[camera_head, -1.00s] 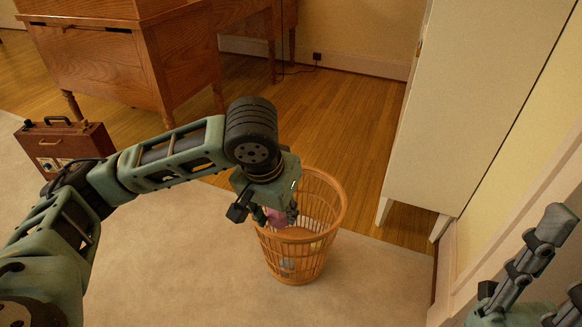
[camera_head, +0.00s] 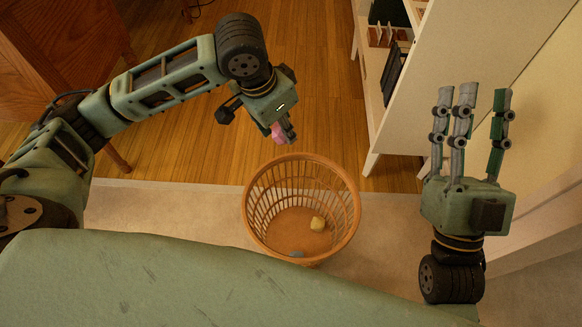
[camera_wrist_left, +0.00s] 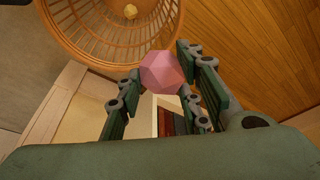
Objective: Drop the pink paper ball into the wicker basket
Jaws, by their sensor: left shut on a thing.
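The pink paper ball (camera_head: 278,133) is held in my left gripper (camera_head: 286,136), beyond the far rim of the basket in the head view. In the left wrist view the pink faceted ball (camera_wrist_left: 161,72) sits between the fingers, with the basket rim just past it. The wicker basket (camera_head: 254,222) stands upright on the pale floor, open at the top. Inside it lie a yellow paper ball (camera_head: 317,223) and a small grey piece (camera_head: 297,254). My right gripper (camera_head: 474,100) is open and empty at the right, its fingers pointing up.
A white shelf unit (camera_head: 455,75) stands at the right, holding dark books or folders (camera_head: 391,75). A wooden desk (camera_head: 60,50) is at the upper left. Bare wooden floor (camera_head: 190,150) lies behind the basket.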

